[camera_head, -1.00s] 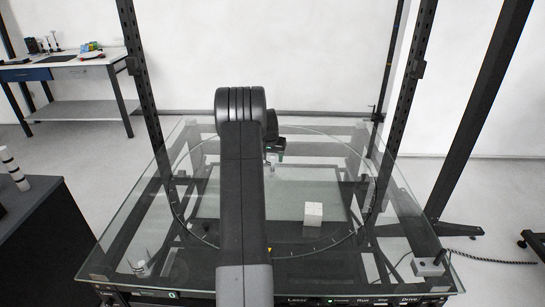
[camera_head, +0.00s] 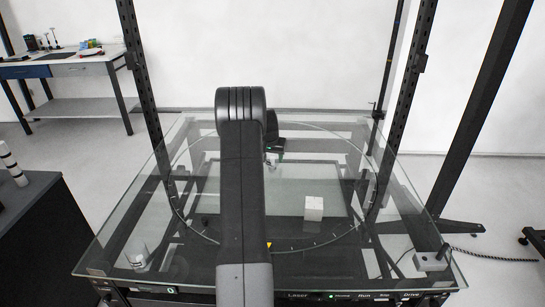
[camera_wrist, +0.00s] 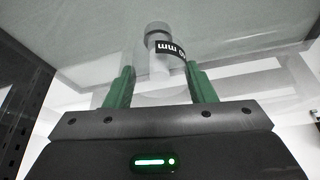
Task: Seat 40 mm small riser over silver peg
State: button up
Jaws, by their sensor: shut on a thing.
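My gripper (camera_wrist: 160,76) has green fingers with pale tips and is shut on the small riser (camera_wrist: 162,62). The riser is a pale cylinder with a black band whose upside-down print includes "mm". A round grey end (camera_wrist: 157,29) shows at its far end; I cannot tell whether it belongs to the riser. In the head view my gripper (camera_head: 272,157) is mostly behind my arm, over the glass turntable (camera_head: 345,238). The riser is hard to make out there. I cannot identify the silver peg with certainty in either view.
A white cube (camera_head: 314,208) sits on the turntable, right of my arm. A pale small cylinder (camera_head: 137,254) stands at the front left corner. A grey block (camera_head: 431,262) is at the front right. Dark uprights (camera_head: 146,95) frame the table.

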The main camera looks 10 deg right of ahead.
jog(key=shift+f+b, duration=0.35)
jog(key=shift+f, duration=0.15)
jog(key=o, duration=1.1)
jog(key=shift+r, duration=0.1)
jog(key=shift+r, duration=0.1)
jog(key=b+v, duration=0.1)
jog(key=v, duration=1.2)
jog(key=shift+s+r+b, duration=0.2)
jog(key=shift+b, duration=0.1)
jog(key=shift+f, duration=0.1)
